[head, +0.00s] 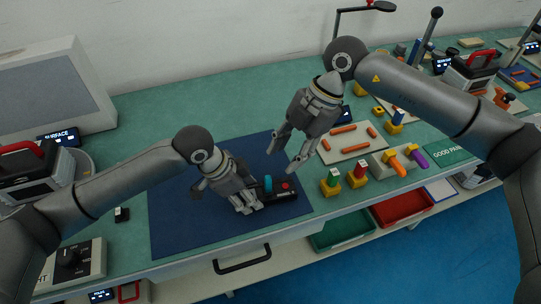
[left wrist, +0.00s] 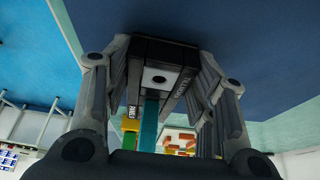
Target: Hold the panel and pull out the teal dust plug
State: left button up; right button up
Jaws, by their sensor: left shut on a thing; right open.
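The black panel (head: 283,195) lies on the dark blue mat (head: 180,222). The teal dust plug (head: 268,183) stands up from the panel, beside a red part (head: 285,186). My left gripper (head: 250,207) is shut on the panel's left end, and its fingers hide that part. In the left wrist view the panel (left wrist: 158,76) sits between the fingers of my left gripper (left wrist: 160,85), with the teal dust plug (left wrist: 149,124) below it. My right gripper (head: 283,160) is open and empty, above the mat's right side, up and right of the plug.
Yellow-based plugs (head: 331,183) and a grey block with orange and purple plugs (head: 386,169) stand right of the mat. A white tray of orange sticks (head: 346,151) lies behind them. Green (head: 335,235) and red (head: 402,207) bins sit below the table edge.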

aim_at(269, 177)
jog(key=a+f+n+t+h, duration=0.1)
jog(key=f+n, duration=0.2)
jog(key=n, duration=0.4)
jog(key=a+f+n+h, duration=0.1)
jog(key=a+f+n, duration=0.1)
jog(key=n, duration=0.5)
jog(key=a+f+n+t+h, duration=0.1)
jog(key=f+n, duration=0.4)
jog(key=n, duration=0.2)
jog(key=shift+s+a+t, duration=0.25)
jog(key=shift+s+t, duration=0.05)
jog(key=shift+s, duration=0.1)
jog(key=c, duration=0.8)
grip_shut()
